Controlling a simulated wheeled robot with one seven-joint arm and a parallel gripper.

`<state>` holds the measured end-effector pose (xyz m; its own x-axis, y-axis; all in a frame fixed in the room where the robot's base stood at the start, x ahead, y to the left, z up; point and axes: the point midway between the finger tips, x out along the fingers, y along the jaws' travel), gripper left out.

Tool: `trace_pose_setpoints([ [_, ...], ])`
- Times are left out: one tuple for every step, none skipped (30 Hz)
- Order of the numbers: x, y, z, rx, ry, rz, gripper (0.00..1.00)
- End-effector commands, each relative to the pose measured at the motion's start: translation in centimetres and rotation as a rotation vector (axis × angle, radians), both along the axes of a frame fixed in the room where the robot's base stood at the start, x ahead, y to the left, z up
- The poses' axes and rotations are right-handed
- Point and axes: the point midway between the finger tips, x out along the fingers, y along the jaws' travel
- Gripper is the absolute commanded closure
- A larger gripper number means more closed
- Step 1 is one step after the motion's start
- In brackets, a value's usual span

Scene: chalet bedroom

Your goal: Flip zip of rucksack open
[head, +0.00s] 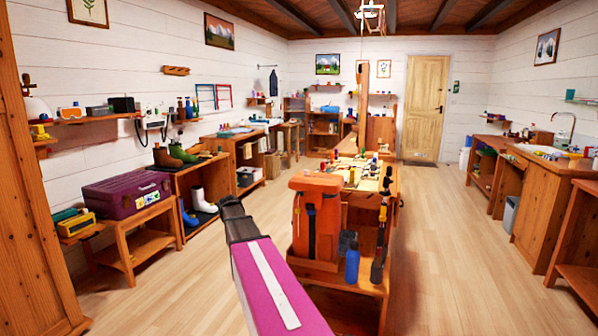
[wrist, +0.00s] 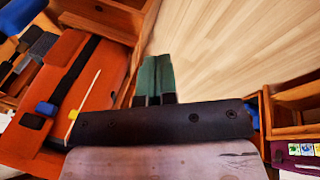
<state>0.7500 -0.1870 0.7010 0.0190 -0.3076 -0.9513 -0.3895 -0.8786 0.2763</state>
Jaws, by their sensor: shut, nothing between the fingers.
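The orange rucksack (head: 300,240) stands upright on a low wooden stand at the near end of the central bench, with a dark strap down its front. In the wrist view the rucksack (wrist: 50,100) fills the left side, showing black straps, a blue buckle and a thin pale-yellow strip. I cannot make out for sure which part is the zip. My gripper (head: 229,203) is left of the rucksack in the head view, apart from it. In the wrist view my gripper's green fingers (wrist: 157,64) are together and empty, pointing past the rucksack over the floor.
A blue bottle (head: 352,264) stands right of the rucksack on the stand (head: 345,282). The central bench behind carries many small tools. A purple case (head: 125,192) and a boot shelf (head: 205,190) line the left. Wooden floor (head: 440,250) is clear on the right.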

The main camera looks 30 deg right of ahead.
Motion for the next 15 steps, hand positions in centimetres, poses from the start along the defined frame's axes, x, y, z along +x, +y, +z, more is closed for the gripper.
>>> trace_pose_setpoints([
  [4.2,-3.1,2.6,-0.034,-0.014,-0.051,1.0],
  [5.7,-4.8,4.2,-0.056,-0.023,-0.082,1.0],
  [7.5,-7.0,6.3,-0.084,-0.032,-0.125,1.0],
  [8.9,-8.6,8.0,-0.104,-0.039,-0.156,1.0],
  [10.1,-10.4,9.7,-0.126,-0.047,-0.19,1.0],
  [11.6,-12.5,12.0,-0.154,-0.057,-0.234,1.0],
  [12.7,-14.2,13.8,-0.174,-0.065,-0.265,1.0],
  [13.6,-15.8,15.5,-0.193,-0.072,-0.297,1.0],
  [14.7,-17.7,17.8,-0.218,-0.082,-0.335,1.0],
  [15.4,-19.2,19.4,-0.235,-0.088,-0.364,1.0],
  [16.0,-20.5,21.0,-0.251,-0.095,-0.391,1.0],
  [16.7,-22.0,22.8,-0.271,-0.102,-0.422,1.0],
  [17.0,-23.0,24.1,-0.283,-0.107,-0.444,1.0],
  [17.3,-24.0,25.3,-0.295,-0.113,-0.464,1.0],
  [17.7,-25.0,26.5,-0.309,-0.118,-0.486,1.0],
])
